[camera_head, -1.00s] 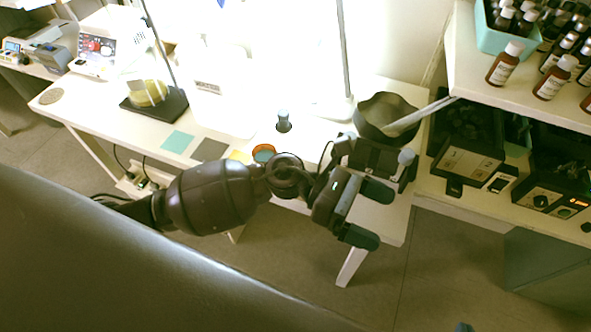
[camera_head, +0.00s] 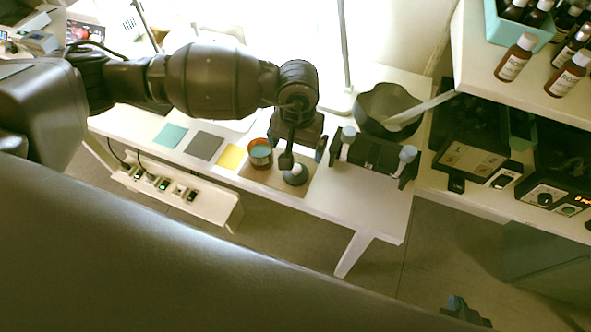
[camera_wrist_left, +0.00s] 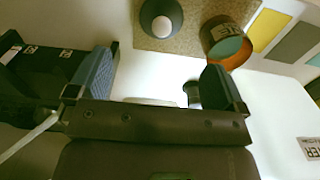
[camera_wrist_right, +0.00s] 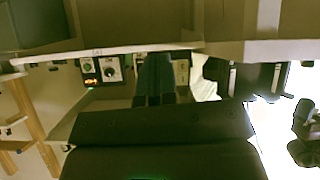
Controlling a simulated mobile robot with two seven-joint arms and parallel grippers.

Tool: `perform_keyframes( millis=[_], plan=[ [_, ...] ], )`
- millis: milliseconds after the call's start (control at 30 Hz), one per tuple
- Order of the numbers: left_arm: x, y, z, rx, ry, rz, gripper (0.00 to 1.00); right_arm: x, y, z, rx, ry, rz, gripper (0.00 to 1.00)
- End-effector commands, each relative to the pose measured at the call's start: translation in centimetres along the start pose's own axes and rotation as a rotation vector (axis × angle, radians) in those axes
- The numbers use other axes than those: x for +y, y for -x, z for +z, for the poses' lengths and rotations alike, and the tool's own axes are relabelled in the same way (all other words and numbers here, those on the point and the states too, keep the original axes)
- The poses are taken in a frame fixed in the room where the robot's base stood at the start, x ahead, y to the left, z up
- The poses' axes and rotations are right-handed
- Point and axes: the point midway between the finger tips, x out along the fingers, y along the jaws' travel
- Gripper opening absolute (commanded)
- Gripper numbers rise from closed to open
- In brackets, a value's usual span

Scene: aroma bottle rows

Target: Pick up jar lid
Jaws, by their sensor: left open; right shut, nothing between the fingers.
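The jar lid (camera_head: 294,178), a dark disc with a white knob, lies on a tan mat (camera_head: 265,172). My right gripper (camera_head: 465,311) is shut and empty, low at the right, away from the table.
A dark bowl (camera_head: 385,108) with a pale utensil and a black rack (camera_head: 372,157) stand right of the mat. Colored squares (camera_head: 204,146) lie to its left. A shelf with brown bottles (camera_head: 515,58) is at the right. The table's front right corner is clear.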

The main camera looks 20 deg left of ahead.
Motion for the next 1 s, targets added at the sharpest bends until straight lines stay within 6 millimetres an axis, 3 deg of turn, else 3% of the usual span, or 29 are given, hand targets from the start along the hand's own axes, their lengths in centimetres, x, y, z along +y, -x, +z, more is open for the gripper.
perform_keyframes(
  millis=[200, 467, 800, 1000],
  plan=[
    [0.0, -3.5, 0.1, -0.007, 0.003, 0.003, 0.97, -0.1, -0.1, 0.7, -0.011, 0.000, -0.001, 0.00],
    [0.0, -5.1, 0.1, -0.004, 0.003, 0.003, 0.97, -0.1, -0.2, 0.3, -0.004, 0.000, -0.002, 0.00],
    [-0.3, -9.3, 0.0, -0.006, 0.004, 0.004, 0.97, -0.2, -0.8, 0.4, -0.004, 0.002, -0.005, 0.00],
    [-0.3, -9.7, -0.1, -0.002, 0.002, 0.005, 0.97, -0.2, -0.7, 0.4, -0.004, 0.002, -0.005, 0.00]
  ],
)
